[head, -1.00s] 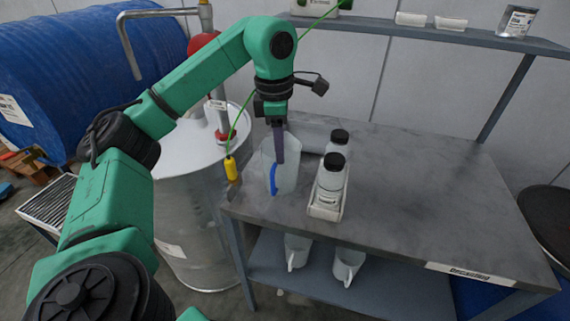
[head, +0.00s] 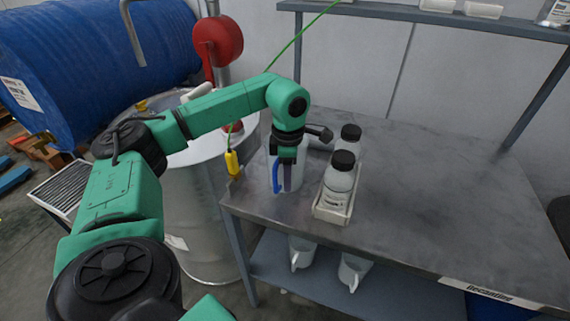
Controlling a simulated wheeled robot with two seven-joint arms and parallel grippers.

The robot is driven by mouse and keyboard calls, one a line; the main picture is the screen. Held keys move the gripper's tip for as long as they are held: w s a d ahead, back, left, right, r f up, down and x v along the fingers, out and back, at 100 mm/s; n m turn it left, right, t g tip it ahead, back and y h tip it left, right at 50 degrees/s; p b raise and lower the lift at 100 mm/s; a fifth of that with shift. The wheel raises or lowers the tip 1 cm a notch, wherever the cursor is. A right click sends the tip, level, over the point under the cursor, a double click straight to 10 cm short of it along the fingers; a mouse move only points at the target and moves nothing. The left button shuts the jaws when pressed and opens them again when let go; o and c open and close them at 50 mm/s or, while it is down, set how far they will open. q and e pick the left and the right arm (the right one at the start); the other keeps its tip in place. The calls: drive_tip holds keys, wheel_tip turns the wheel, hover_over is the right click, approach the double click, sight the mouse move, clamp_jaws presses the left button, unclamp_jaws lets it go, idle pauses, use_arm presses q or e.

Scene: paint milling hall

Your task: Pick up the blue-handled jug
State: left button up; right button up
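The blue-handled jug (head: 275,177) is a clear, pale jug standing upright on the grey bench top near its left front corner. Its blue handle faces the front left. My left gripper (head: 289,182) points down at the jug, its fingers overlapping the jug's body in the head view and its wrist covering the top. I see the fingers nearly edge-on, so I cannot tell whether they are open or shut, or whether they touch the jug. My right gripper is out of view.
A white tray (head: 322,211) holding black-capped bottles (head: 340,177) stands just right of the jug. Two white jugs (head: 354,272) sit on the shelf below. A metal drum (head: 190,215) and a hanging yellow connector (head: 232,163) are at the left. The bench's right side is clear.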

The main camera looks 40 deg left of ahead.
use_arm(q)
clamp_jaws()
drive_tip(key=shift+w, duration=0.1)
idle(1.3)
